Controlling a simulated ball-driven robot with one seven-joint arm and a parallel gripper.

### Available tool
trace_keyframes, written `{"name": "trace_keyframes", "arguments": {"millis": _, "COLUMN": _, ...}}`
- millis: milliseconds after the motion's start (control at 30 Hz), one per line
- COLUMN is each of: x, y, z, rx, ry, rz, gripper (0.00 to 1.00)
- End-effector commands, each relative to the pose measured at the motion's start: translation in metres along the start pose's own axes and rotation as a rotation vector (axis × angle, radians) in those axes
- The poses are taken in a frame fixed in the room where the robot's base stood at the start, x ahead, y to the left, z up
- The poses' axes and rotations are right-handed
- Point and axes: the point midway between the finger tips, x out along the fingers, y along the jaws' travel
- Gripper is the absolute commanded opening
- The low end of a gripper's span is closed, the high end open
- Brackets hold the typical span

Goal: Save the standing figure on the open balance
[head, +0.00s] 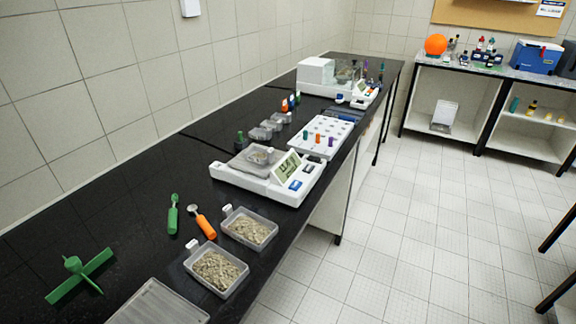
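The open balance (243,183) is a white unit on the black bench, in the middle of the head view. My gripper is not in view.
Two trays of grains (216,269) (249,228), a green scoop (173,216), an orange scoop (203,223) and a green cross-shaped tool (75,268) lie nearer. A white rack (322,133) and a second balance (330,86) stand beyond. The tiled floor (400,240) right of the bench is clear.

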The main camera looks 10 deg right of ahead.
Motion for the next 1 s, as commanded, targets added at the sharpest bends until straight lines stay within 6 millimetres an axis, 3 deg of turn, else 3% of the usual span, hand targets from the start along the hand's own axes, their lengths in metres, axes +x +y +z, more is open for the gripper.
{"name": "trace_keyframes", "arguments": {"millis": 267, "x": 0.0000, "y": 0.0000, "z": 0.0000, "rx": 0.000, "ry": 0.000, "rz": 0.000, "gripper": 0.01}}
{"name": "trace_keyframes", "arguments": {"millis": 1000, "x": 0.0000, "y": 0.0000, "z": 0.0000, "rx": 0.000, "ry": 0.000, "rz": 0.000, "gripper": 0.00}}
